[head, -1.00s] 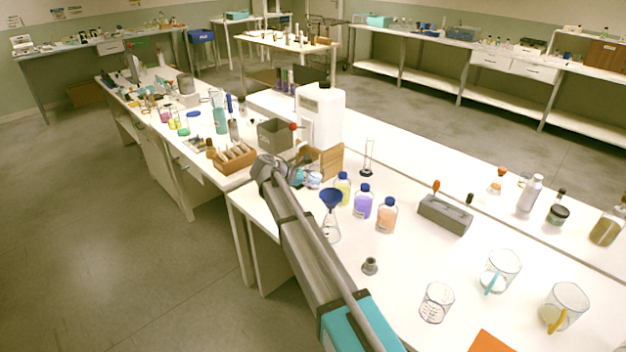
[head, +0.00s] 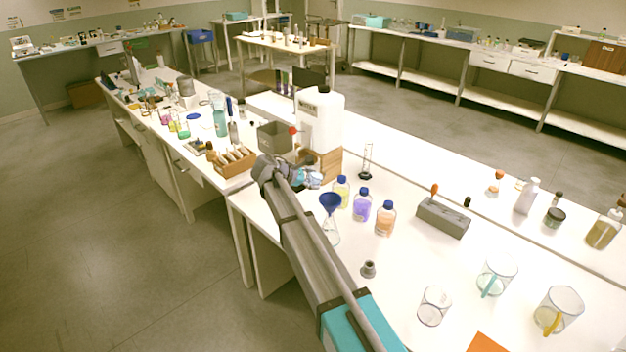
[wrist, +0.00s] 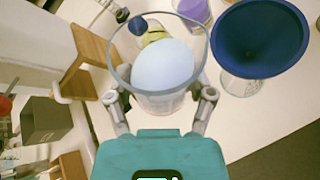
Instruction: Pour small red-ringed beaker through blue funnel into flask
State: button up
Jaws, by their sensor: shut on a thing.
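My gripper (wrist: 161,100) is shut on a clear glass beaker (wrist: 120,76) that holds a pale bluish-white content. I cannot make out a red ring on it. The blue funnel (wrist: 262,38) is to the right of the beaker in the wrist view, close beside it but apart. In the head view the blue funnel (head: 330,199) sits on top of the clear flask (head: 331,232), which stands on the bench. The flask (wrist: 240,85) shows partly under the funnel in the wrist view. My arm partly hides my gripper in the head view.
Yellow, purple (head: 360,211) and orange (head: 385,220) bottles with blue caps stand right of the funnel. A wooden stand (head: 329,164) and a white canister (head: 318,120) are behind my gripper. Mugs (head: 433,306) stand at the front right. The bench between is mostly clear.

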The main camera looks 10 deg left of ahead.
jog(key=shift+d+r+p, duration=0.1)
jog(key=shift+r+p, duration=0.25)
jog(key=shift+r, duration=0.05)
jog(key=shift+s+d+r+m+t+y+p, duration=0.35)
jog(key=shift+s+d+m+t+y+p, duration=0.1)
jog(key=shift+s+m+y, duration=0.1)
jog(key=shift+s+r+m+t+y+p, duration=0.1)
jog(key=shift+r+m+t+y+p, duration=0.15)
jog(key=shift+r+m+p, duration=0.15)
jog(key=shift+f+m+t, duration=0.2)
jog(key=shift+m+t, duration=0.05)
jog(key=shift+t, duration=0.05)
jog(key=shift+f+m+t+y+b, duration=0.55)
jog(key=shift+m+y+b, duration=0.2)
jog(key=shift+b, duration=0.3)
dwell(5.3)
